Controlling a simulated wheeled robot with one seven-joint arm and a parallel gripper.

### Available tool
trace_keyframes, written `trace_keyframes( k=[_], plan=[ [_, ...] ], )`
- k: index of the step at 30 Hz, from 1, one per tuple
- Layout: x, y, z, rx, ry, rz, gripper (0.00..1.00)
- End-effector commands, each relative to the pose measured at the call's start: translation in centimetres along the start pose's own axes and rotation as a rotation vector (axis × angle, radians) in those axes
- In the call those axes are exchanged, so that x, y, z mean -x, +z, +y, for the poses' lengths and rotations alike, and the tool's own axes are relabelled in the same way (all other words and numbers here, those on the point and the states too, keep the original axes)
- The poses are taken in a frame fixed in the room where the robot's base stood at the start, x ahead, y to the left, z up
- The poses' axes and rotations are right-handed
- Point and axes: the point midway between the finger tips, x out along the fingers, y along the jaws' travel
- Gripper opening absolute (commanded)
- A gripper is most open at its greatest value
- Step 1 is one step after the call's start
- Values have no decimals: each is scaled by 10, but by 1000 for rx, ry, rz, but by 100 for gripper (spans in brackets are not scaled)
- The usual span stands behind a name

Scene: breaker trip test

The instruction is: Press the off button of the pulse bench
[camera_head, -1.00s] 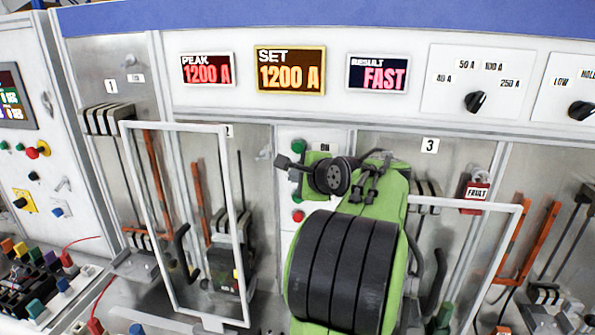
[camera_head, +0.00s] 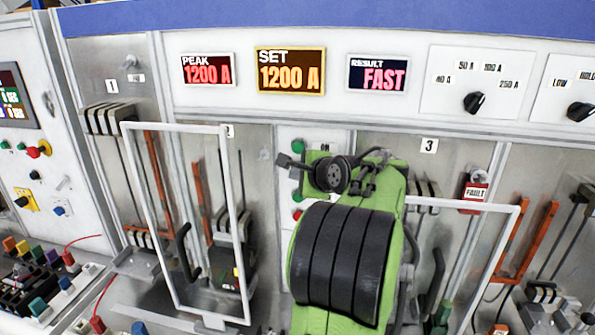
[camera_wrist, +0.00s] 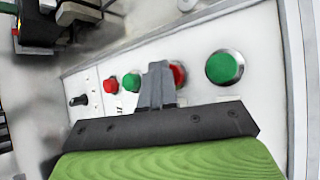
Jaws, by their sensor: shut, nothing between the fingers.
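The pulse bench's button strip (camera_head: 286,230) stands between bays 2 and 3 in the head view. In the wrist view the row shows a large green button (camera_wrist: 224,67), a large red button (camera_wrist: 178,74), a smaller green button (camera_wrist: 131,82) and a smaller red button (camera_wrist: 110,86). My gripper (camera_wrist: 157,72) is shut and empty, its tips overlapping the large red button's left edge. Contact cannot be told. No "OFF" label is readable.
A white-framed door (camera_head: 228,230) stands out from the bench left of my arm, with another frame (camera_head: 516,235) to the right. A black knob (camera_wrist: 77,101) is on the strip. The result display (camera_head: 378,75) reads FAST. A red padlock tag (camera_head: 474,192) hangs in bay 3.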

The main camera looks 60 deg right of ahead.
Motion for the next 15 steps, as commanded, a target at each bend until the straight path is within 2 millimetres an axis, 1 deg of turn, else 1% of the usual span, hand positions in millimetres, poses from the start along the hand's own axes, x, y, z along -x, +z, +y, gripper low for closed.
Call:
trace_keyframes(
  k=[9, 15],
  plan=[
    [0, 0, 0, 0, -2, 1, 0],
    [7, 4, 5, 0, -3, 1, 0]
  ],
)
